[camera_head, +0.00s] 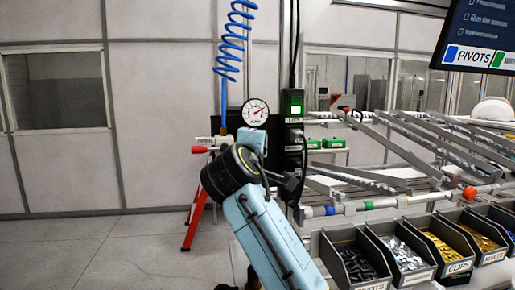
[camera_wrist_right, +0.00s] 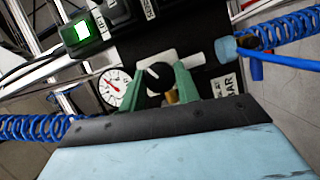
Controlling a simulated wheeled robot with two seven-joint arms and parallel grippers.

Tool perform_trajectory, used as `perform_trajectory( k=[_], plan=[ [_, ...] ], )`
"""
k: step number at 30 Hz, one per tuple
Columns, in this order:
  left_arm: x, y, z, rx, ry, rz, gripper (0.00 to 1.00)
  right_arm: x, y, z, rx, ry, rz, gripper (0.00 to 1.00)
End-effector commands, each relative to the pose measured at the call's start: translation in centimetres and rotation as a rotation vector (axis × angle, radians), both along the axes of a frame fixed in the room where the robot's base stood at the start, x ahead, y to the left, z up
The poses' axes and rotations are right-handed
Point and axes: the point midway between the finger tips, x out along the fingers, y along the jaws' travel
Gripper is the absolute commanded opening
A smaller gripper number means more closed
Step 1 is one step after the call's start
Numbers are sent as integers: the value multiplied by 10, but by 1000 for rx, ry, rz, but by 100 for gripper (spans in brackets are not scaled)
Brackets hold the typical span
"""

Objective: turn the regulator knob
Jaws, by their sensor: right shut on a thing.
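The regulator knob (camera_wrist_right: 158,76) is a black round knob with a white mark, on a pale regulator body. In the right wrist view my right gripper (camera_wrist_right: 158,80) has its two green fingers on either side of the knob, shut on it. In the head view my light blue right arm covers the knob and the fingers. The round pressure gauge (camera_head: 256,112), white with a red needle, shows just above my wrist. It also shows left of the fingers in the right wrist view (camera_wrist_right: 114,87). My left gripper is in neither view.
A blue coiled hose (camera_head: 233,45) hangs left of the gauge. A black box with a green lit button (camera_head: 295,109) is right of it. Bins of parts (camera_head: 362,262) stand at the lower right, below sloping rails. The floor at left is clear.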

Motion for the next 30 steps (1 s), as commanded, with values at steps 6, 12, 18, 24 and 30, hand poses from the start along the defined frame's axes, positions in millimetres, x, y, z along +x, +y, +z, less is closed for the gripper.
perform_trajectory(
  k=[6, 12, 18, 24, 30],
  plan=[
    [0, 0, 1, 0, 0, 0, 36, 0, 0, 0, 15, 2, 0, 9],
    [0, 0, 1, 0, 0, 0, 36, 0, 0, 0, 14, 2, 0, 9],
    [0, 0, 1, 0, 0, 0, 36, 0, 0, 0, 13, 1, 1, 49],
    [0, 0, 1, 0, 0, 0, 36, 0, 0, 0, 13, 2, 0, 54],
    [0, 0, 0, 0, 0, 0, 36, 0, 0, 6, 12, 0, 1, 54]
  ],
)
